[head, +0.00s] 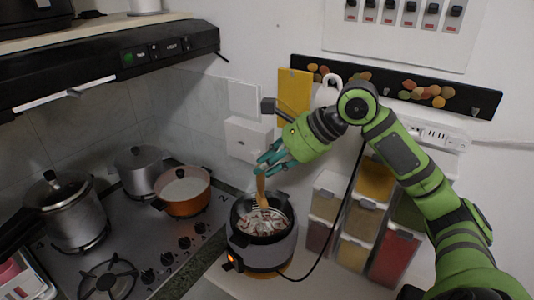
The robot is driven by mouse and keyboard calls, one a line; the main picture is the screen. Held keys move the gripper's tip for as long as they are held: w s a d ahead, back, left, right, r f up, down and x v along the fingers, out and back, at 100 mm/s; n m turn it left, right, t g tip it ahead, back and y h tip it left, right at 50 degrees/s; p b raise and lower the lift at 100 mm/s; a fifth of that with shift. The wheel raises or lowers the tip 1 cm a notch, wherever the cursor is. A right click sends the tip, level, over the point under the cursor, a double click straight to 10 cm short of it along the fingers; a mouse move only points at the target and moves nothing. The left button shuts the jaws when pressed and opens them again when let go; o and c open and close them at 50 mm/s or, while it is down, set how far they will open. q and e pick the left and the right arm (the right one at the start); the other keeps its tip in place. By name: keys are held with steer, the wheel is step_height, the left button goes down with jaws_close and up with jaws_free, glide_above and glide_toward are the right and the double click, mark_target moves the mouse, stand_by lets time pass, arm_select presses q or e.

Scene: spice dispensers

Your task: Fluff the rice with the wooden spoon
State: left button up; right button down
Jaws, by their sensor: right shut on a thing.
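My right gripper (268,160), with teal fingers, is above the rice cooker and shut on the upper end of the wooden spoon (261,189). The spoon points down, and its lower end reaches into the open rice cooker (268,256). The cooker is dark and grey, with an orange light on its front. The rice (262,222) inside looks white with brownish-red bits. Whether the spoon's tip is pushed into the rice or only touches it, I cannot tell. My left gripper is not in view.
A gas stove (165,238) stands left of the cooker, with an orange pan (183,192) and silver pots (72,212). Stacked food containers (357,222) stand at right. A black cable (336,228) runs past the cooker. A range hood (100,68) overhangs the upper left.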

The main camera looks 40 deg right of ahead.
mark_target(261, 188)
arm_select(q)
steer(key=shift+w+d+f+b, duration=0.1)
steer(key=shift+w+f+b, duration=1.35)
steer(key=shift+b, duration=0.05)
arm_select(e)
step_height(261, 188, down, 14)
steer(key=w+d, duration=0.1)
steer(key=w, duration=0.1)
steer(key=shift+w+d+f, duration=0.15)
steer(key=shift+w+d, duration=0.05)
steer(key=shift+s, duration=0.15)
